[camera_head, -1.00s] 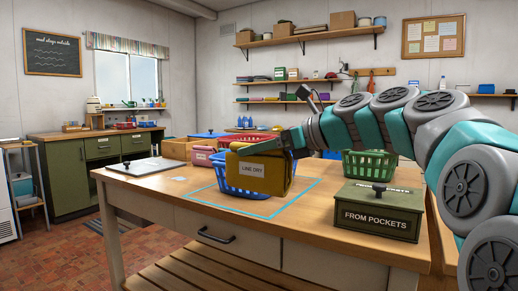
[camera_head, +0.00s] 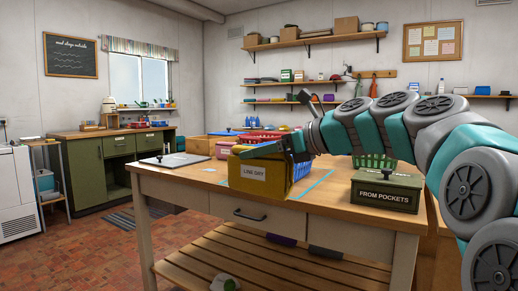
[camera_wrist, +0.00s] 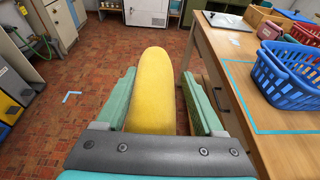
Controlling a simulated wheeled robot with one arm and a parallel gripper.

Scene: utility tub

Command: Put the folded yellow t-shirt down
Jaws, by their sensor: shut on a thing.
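The folded yellow t-shirt (camera_head: 262,182) is a thick mustard-yellow bundle with a white "LINE DRY" label on its facing side. My gripper (camera_head: 288,146) is shut on it and holds it upright, off any surface. In the wrist view the yellow t-shirt (camera_wrist: 155,85) sits between the two teal fingers (camera_wrist: 158,100), over the brick floor to the left of the table edge. In the head view it covers part of the workbench's (camera_head: 215,190) front edge and most of the blue basket.
A blue basket (camera_wrist: 285,82) stands inside a blue tape outline (camera_wrist: 240,100) on the table. A green "FROM POCKETS" box (camera_head: 385,192) is to the right, a green basket (camera_head: 373,162) behind it. A flat board (camera_head: 177,160) lies at left. Bare wood shows between them.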

